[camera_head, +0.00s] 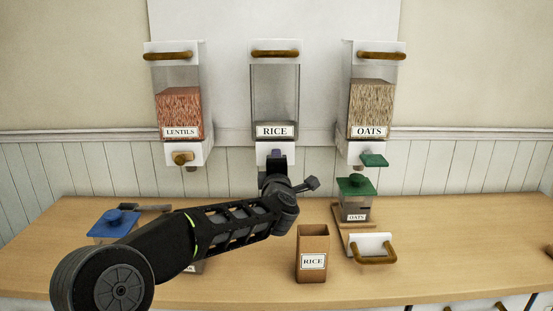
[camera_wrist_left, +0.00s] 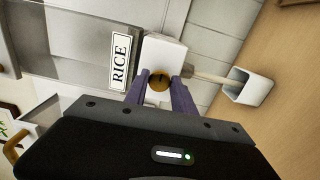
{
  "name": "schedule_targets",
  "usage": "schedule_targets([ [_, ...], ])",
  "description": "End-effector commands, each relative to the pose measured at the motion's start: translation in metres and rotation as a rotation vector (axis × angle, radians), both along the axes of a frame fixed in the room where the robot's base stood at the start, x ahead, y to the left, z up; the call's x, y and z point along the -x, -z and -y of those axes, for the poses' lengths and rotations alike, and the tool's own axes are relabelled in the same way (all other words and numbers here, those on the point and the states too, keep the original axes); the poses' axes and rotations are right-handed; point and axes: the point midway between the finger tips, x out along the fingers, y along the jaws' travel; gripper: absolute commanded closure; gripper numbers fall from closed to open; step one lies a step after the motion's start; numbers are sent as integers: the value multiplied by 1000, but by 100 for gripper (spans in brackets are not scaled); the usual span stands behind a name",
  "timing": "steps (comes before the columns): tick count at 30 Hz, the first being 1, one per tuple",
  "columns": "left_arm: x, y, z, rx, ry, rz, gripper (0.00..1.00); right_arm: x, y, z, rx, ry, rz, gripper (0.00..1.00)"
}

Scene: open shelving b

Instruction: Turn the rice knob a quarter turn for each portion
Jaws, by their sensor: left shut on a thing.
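The rice dispenser (camera_head: 275,90) hangs on the wall in the middle, with its clear bin looking nearly empty down to the label. Its brass knob (camera_wrist_left: 159,86) sits on the white lower block, between the purple fingers of my left gripper (camera_wrist_left: 158,78). The gripper is shut on the knob; in the head view my left gripper (camera_head: 277,154) hides it. A pale beige streak (camera_wrist_left: 209,77) runs from the spout to a white open container (camera_wrist_left: 250,86). A brown box labelled RICE (camera_head: 313,240) stands open on the counter. My right gripper is out of view.
The lentils dispenser (camera_head: 178,105) hangs left and the oats dispenser (camera_head: 371,105) right. A green-lidded oats jar (camera_head: 355,205), a white drawer-like piece with a handle (camera_head: 370,243) and a blue-lidded jar (camera_head: 112,223) stand on the counter (camera_head: 450,240). The counter's right side is mostly clear.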

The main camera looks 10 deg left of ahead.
Motion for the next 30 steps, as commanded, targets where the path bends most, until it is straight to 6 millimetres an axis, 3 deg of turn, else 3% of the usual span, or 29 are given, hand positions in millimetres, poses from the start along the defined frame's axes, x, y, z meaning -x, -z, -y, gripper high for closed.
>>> schedule_targets([
  [30,0,2,0,-937,3,-241,100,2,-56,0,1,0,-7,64],
])
